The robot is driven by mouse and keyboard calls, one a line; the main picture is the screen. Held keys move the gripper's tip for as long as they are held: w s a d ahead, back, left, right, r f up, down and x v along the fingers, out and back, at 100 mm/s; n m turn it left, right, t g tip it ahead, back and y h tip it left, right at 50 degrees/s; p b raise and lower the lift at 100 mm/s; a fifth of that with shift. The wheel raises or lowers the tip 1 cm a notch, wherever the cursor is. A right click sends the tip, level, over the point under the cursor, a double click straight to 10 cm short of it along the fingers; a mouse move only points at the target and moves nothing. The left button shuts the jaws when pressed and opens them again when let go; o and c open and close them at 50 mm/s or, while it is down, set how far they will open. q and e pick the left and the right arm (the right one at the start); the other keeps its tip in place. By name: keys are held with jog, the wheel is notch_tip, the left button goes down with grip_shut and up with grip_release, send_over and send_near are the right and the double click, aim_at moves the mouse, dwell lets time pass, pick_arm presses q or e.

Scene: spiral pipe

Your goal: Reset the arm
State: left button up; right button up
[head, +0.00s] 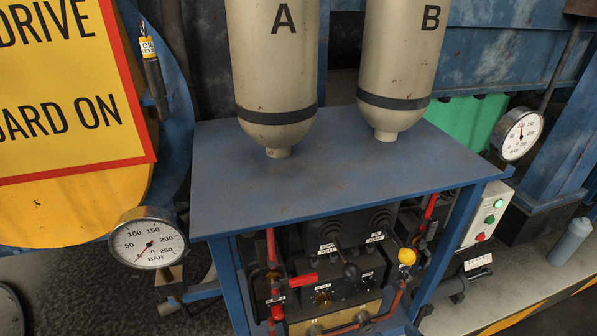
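Neither of my grippers shows in the head view, and no part of my arms can be made out. A blue metal stand (330,180) fills the middle. Under its top is a dark control block with a black-knobbed lever (350,270), a red handle (302,278) and a yellow knob (407,256). Two beige cylinders, A (275,60) and B (402,60), stand above the blue top.
A round pressure gauge (149,240) is at the left, another (517,135) at the right. A control box (485,215) has green and red buttons. A yellow sign (65,90) fills the upper left. A grey bottle (577,240) stands on the right ledge.

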pick_arm(q)
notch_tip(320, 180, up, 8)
jog(key=p, duration=0.7)
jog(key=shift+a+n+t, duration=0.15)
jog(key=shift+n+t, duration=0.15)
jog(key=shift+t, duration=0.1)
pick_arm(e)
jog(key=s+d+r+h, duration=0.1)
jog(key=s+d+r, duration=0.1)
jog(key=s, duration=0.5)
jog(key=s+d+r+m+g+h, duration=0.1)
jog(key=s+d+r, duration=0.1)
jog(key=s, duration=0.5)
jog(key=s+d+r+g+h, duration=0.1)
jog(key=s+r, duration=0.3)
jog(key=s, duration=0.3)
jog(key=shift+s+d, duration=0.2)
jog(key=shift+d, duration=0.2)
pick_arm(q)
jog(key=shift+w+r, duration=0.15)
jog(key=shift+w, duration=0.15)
